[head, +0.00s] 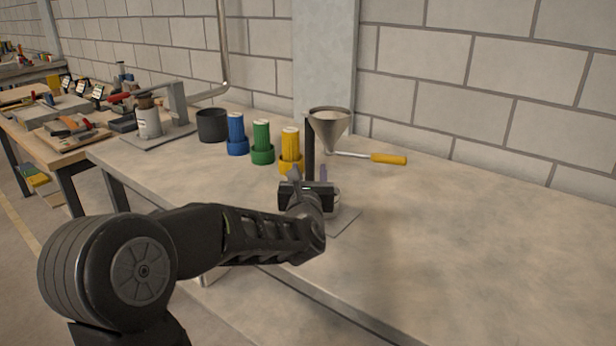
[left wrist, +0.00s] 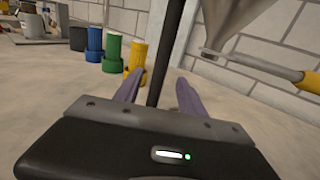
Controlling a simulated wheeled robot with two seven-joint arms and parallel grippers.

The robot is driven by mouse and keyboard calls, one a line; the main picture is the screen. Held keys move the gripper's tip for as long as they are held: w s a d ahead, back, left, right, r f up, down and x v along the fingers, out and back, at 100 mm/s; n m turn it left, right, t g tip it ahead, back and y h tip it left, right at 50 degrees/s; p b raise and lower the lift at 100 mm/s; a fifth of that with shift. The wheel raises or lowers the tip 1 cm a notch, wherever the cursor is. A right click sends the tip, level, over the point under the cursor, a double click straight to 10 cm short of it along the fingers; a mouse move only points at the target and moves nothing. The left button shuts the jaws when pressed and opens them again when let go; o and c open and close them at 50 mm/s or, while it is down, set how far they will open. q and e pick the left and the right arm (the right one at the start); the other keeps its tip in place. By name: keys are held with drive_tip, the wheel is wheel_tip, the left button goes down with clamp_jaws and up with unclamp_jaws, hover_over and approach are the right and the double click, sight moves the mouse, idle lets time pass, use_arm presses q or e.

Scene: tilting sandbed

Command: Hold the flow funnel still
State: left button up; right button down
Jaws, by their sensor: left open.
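The grey metal flow funnel (head: 329,128) stands upright over the table, beside a thin black post (head: 310,150). In the left wrist view the funnel (left wrist: 232,18) is at the upper right, cut off by the frame edge. A rod with a yellow handle (head: 388,159) runs out to the right from below the funnel's outlet. My left gripper (head: 309,172) is open, low in front of the post. In the left wrist view the post (left wrist: 166,50) shows between its two purple fingers (left wrist: 160,90), with no visible contact. The post's foot is hidden by the gripper. My right gripper is out of view.
Yellow (head: 290,145), green (head: 262,140) and blue (head: 236,134) cylinders and a dark cup (head: 212,125) stand left of the funnel. A stand with a metal pot (head: 148,122) is farther left. The table's right side (head: 480,230) is clear. A block wall is behind.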

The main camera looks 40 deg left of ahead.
sight(310, 163)
use_arm(q)
drive_tip(key=shift+p+x, duration=0.35)
drive_tip(key=shift+x, duration=2)
clamp_jaws()
